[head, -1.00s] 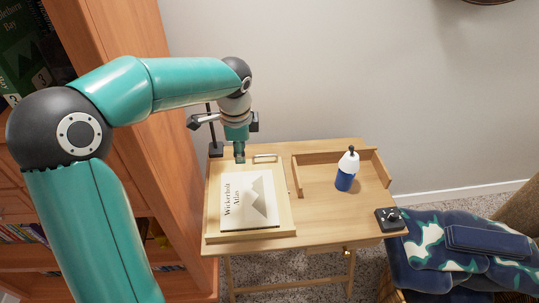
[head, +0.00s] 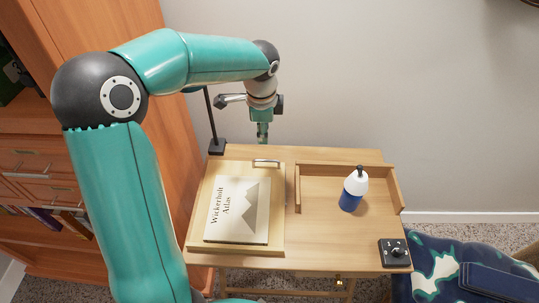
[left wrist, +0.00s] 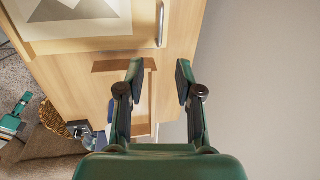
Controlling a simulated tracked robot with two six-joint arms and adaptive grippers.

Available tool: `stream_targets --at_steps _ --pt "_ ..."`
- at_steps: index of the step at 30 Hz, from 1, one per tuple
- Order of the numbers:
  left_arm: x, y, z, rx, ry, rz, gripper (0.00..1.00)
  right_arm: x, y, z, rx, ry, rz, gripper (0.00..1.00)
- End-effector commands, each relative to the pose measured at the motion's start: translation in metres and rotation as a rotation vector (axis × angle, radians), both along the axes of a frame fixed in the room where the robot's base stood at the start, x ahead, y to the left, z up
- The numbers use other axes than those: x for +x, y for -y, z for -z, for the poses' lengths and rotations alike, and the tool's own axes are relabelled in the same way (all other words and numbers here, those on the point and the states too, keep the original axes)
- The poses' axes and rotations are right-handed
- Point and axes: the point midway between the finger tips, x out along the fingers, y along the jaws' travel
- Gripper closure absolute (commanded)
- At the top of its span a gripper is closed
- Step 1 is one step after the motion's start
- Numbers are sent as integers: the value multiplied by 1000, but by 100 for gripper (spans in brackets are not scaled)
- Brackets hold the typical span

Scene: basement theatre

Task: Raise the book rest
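The book rest (head: 275,235) is a pale wooden board lying flat, or nearly so, on the left part of the desk. A book titled Wickerholt Atlas (head: 238,212) lies on it. A slim metal handle (head: 267,163) is at the rest's back edge; it also shows in the left wrist view (left wrist: 161,25). My left gripper (head: 262,137) is above the desk's back edge, behind the handle and apart from it. In the left wrist view my left gripper (left wrist: 158,80) has its fingers spread with nothing between them.
The wooden desk (head: 330,240) carries a low-walled tray area at right with a blue and white bottle (head: 353,188). A black knob box (head: 395,252) sits at its front right corner. A black stand (head: 217,146) is at the back left. A bookcase (head: 40,150) stands left; a wall is behind.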

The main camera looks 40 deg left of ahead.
Motion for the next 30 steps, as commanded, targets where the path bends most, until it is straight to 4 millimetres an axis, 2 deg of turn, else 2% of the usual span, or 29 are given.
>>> stream_targets --at_steps 1,12,18,24,30 --pt "3 1 12 -2 -5 6 65 0 0 3 0 0 1 60" --pt "18 -5 90 -2 -6 16 65 0 0 12 0 1 1 60" --pt "24 -9 123 -2 -4 17 65 0 0 15 0 1 1 60" --pt "28 -11 139 0 -1 17 65 0 0 17 0 1 1 60" --pt "28 -11 142 0 -1 17 65 0 0 17 0 1 1 60"
